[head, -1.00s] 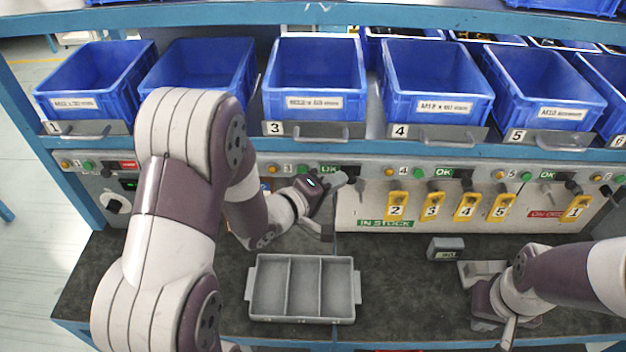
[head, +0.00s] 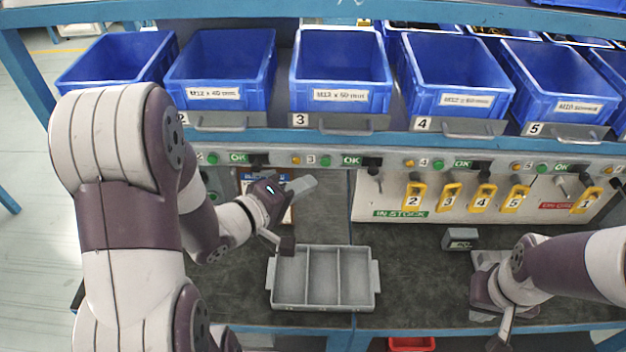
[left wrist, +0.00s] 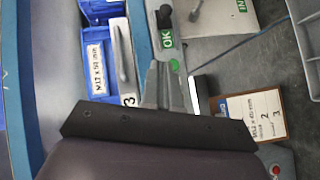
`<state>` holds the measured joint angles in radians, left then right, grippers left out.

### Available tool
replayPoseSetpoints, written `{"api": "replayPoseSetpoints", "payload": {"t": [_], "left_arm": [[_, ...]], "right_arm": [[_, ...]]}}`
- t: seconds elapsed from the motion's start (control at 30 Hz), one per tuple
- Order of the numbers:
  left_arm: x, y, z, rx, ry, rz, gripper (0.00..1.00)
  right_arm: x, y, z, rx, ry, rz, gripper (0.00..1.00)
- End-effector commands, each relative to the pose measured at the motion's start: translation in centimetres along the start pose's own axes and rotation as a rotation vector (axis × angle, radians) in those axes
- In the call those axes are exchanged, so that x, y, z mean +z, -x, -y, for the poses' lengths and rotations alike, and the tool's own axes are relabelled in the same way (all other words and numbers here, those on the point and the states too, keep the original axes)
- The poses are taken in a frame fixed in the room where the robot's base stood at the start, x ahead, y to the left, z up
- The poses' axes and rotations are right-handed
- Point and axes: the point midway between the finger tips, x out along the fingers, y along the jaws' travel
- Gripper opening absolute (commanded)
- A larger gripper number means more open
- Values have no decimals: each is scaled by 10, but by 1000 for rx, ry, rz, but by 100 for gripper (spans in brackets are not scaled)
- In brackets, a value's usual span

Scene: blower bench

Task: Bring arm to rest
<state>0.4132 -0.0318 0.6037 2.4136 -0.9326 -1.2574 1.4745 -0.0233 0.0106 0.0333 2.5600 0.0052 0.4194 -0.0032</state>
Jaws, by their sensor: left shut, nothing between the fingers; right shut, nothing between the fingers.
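My left gripper (head: 301,185) is shut and empty. In the head view it hangs over the back of the bench, below the panel with the OK lights and behind the grey three-compartment tray (head: 273,290). In the left wrist view the grey fingers (left wrist: 166,85) show near the panel edge, partly hidden by my own dark wrist part. My right gripper (head: 487,259) is shut and empty, low over the bench at the right, near a small grey box (head: 460,239). Its fingertips are hard to make out.
Blue bins (head: 341,75) line the shelf above the panel. Yellow numbered tags (head: 449,197) hang on the white board at the right. A card (left wrist: 250,112) shows beside the fingers in the left wrist view. A red bin (head: 411,344) is below the bench front. The tray compartments are empty.

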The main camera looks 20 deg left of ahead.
Motion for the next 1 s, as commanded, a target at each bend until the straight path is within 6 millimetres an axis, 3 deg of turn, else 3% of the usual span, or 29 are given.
{"api": "replayPoseSetpoints", "payload": {"t": [0.5,0.57,0.63,0.7,0.77,0.87,0.93,1.0], "left_arm": [[0,0,1,-4,-33,1,0],[-1,1,17,-81,-134,1,0],[-12,10,58,-302,-313,-12,0],[-28,32,98,-586,-502,22,0],[-31,56,121,-813,-626,128,0],[-10,92,131,-1055,-725,403,0],[16,106,121,-1112,-736,599,0],[43,109,101,-1102,-726,739,0]], "right_arm": [[0,0,0,0,0,0,0],[0,0,0,0,0,0,0],[0,0,0,0,0,0,0],[0,0,0,0,0,0,0],[0,0,0,0,0,0,0],[0,0,0,0,0,0,0],[0,0,0,0,0,0,0],[0,0,0,0,0,0,0]]}}
